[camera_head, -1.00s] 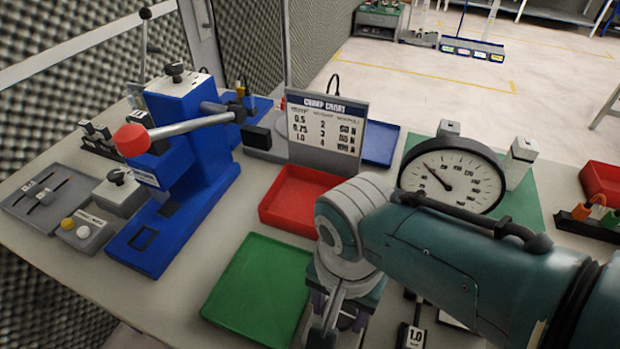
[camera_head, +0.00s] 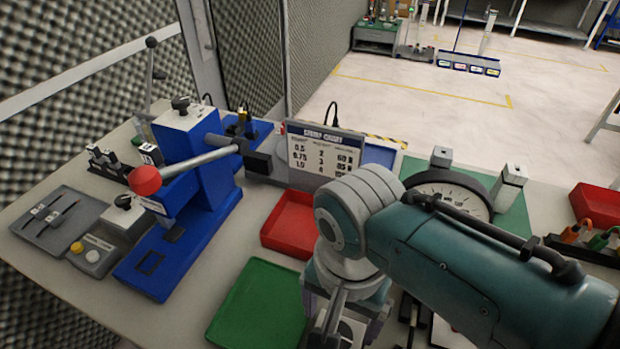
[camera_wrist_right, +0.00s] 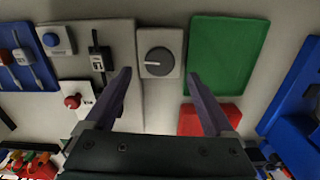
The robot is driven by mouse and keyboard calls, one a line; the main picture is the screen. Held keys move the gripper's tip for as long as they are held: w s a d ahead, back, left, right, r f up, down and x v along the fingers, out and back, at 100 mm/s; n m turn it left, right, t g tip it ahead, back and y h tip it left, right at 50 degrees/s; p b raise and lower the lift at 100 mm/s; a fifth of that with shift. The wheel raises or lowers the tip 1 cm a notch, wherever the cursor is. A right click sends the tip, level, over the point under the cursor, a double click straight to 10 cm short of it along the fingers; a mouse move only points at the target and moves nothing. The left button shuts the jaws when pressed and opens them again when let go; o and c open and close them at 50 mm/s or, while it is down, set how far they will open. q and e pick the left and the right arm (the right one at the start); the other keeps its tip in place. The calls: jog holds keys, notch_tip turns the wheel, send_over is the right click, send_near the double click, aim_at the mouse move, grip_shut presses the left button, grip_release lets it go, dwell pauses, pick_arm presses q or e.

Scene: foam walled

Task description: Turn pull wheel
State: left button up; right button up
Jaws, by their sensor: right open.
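A round dark grey knob (camera_wrist_right: 157,62) with a pale pointer line sits on a light grey square base in the right wrist view. It is the most wheel-like part I see, but I cannot tell if it is the pull wheel. My right gripper (camera_wrist_right: 159,78) is open and empty, its two fingers apart on either side of the knob in the picture. The gap to the knob is hard to judge. In the head view my right arm hides the knob and part of the round dial gauge (camera_head: 435,192). My left gripper is not in view.
A green tray (camera_head: 255,305) and a red tray (camera_head: 288,222) lie left of my right arm. A blue lever press (camera_head: 190,180) with a red-knobbed handle stands further left. A chart sign (camera_head: 325,150) stands behind. A small device with a red knob (camera_wrist_right: 73,101) is near the gripper.

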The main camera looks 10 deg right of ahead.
notch_tip(320, 180, up, 4)
jog(key=shift+f+p, duration=0.25)
jog(key=shift+p, duration=0.15)
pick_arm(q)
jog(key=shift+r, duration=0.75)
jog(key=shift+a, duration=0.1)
pick_arm(e)
jog(key=shift+s, duration=0.1)
